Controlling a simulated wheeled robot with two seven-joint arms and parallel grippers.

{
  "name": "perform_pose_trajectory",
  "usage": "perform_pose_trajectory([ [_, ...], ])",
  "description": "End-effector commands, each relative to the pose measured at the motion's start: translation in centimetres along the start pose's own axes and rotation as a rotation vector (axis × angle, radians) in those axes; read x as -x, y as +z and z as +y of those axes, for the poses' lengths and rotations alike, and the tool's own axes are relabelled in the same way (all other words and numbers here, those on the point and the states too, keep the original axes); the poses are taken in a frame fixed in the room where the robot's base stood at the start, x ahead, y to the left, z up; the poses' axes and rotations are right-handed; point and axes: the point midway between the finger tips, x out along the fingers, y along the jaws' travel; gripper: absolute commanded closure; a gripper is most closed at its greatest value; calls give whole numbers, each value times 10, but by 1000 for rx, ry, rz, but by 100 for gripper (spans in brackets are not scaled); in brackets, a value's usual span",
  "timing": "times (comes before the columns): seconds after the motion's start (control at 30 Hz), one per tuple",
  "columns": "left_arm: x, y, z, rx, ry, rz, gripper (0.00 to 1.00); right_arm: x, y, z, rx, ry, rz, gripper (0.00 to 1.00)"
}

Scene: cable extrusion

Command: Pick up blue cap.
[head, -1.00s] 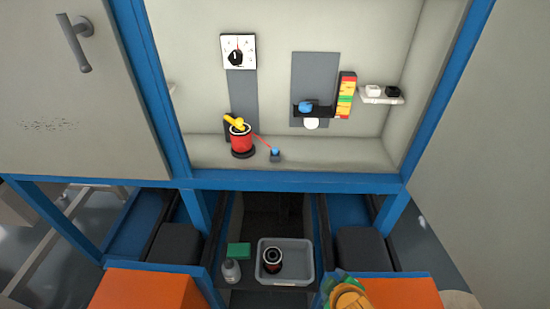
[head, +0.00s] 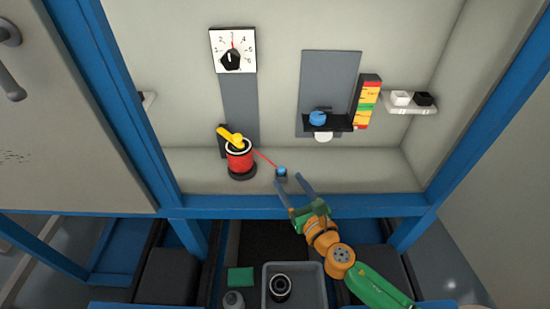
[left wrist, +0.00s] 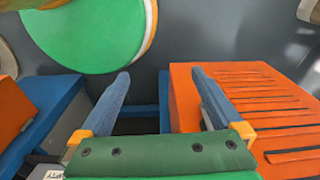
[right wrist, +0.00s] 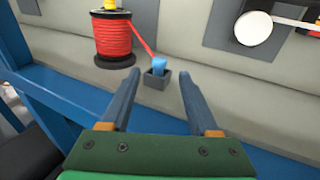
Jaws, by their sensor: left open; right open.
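A small blue cap (head: 281,170) sits in a dark square holder (head: 281,177) on the cabinet floor. In the right wrist view the cap (right wrist: 159,64) stands in its holder (right wrist: 156,79), just beyond the fingertips. My right gripper (head: 289,183) is open and empty, reaching over the cabinet's front edge with its fingers pointing at the cap; it also shows in the right wrist view (right wrist: 153,77). A second blue piece (head: 318,118) sits on a black shelf on the back wall. My left gripper (left wrist: 160,75) is open and empty, outside the head view.
A red spool (head: 239,158) with a yellow top stands left of the cap, and its red strand (head: 265,159) runs towards the cap. The blue front beam (head: 330,206) crosses under my right gripper. A grey bin (head: 294,270) holding a dark ring stands below.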

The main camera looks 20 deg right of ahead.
Motion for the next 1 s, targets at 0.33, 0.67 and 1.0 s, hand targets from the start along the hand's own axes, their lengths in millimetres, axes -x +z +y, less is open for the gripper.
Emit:
perform_pose_trajectory([
  [0.33, -4, 8, 1, 0, 2, -14, 0, -60, 1, 0, -5, -1, -2, 39],
  [0.67, -4, 6, 1, 0, 1, -11, 0, -67, 2, 0, -6, -1, 0, 52],
  [1.0, -4, 5, 1, 0, 1, -10, 0, -67, 2, 0, -6, -1, 0, 100],
])
